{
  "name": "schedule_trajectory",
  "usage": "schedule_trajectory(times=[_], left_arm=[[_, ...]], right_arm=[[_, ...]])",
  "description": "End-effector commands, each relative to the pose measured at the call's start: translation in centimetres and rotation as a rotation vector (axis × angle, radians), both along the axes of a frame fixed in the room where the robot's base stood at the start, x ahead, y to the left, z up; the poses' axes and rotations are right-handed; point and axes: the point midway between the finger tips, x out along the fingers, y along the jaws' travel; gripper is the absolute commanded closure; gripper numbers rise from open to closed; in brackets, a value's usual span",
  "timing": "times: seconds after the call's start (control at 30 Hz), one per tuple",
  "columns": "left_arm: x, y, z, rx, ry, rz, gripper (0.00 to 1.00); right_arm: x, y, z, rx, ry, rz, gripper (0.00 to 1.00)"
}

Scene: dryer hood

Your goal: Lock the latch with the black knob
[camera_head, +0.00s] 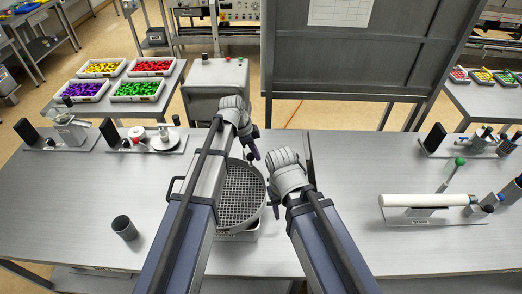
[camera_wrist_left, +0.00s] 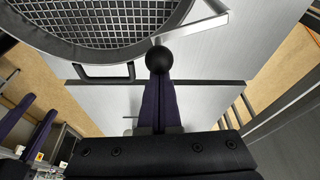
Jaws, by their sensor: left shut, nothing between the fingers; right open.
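The round mesh dryer basket (camera_head: 242,190) sits on the table under my arms and fills the top of the left wrist view (camera_wrist_left: 95,20). The black knob (camera_wrist_left: 160,59) shows in the left wrist view beside the basket's rim, at the end of a metal bar (camera_wrist_left: 200,26). My left gripper (camera_head: 252,152) is shut and empty; its fingers (camera_wrist_left: 158,82) point at the knob, and whether they touch it cannot be told. In the head view I cannot make out the knob. My right gripper (camera_head: 271,200) is open at the basket's right side.
A black handle (camera_wrist_left: 104,74) sticks out from the basket's rim. A dark cup (camera_head: 124,228) stands on the table at left. A rack with a white roller (camera_head: 425,200) is at right. A grey panel (camera_head: 360,55) stands behind. Table at left and right is partly clear.

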Motion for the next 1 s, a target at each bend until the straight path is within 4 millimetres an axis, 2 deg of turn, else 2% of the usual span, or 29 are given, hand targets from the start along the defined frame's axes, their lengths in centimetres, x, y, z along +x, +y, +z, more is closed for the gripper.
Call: schedule_trajectory(times=[0.1,0.4,1.0], left_arm=[[-0.3,0.6,0.0,0.001,0.0,-0.067,1.0],[-0.8,1.5,0.0,0.001,0.0,-0.065,1.0],[-0.8,1.8,0.0,0.004,0.0,-0.063,1.0]], right_arm=[[0.0,0.0,0.0,0.0,0.0,0.0,0.53],[0.0,0.0,0.0,0.0,0.0,0.0,0.53],[0.0,0.0,0.0,0.0,0.0,0.0,0.53]])
